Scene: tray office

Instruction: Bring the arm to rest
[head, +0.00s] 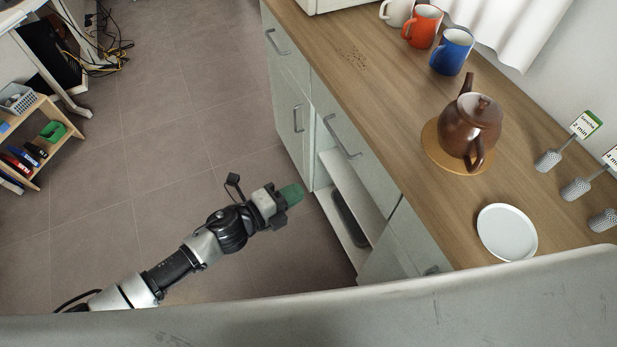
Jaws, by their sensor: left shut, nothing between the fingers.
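My left arm reaches in from the lower left over the floor. Its gripper (293,193), with green fingers, is shut and empty. It is in front of the cabinet, to the left of the counter edge, and holds nothing. I see no contact with the cabinet, but the exact gap is hard to tell. My right gripper is not in view.
The wooden counter (400,130) bears a brown teapot (470,125) on a round wooden board (432,150), a white plate (507,232), several mugs and tea infusers with tags. The cabinet's shelf compartment (345,180) stands open. The floor (160,130) is clear. A small shelf (45,150) stands left.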

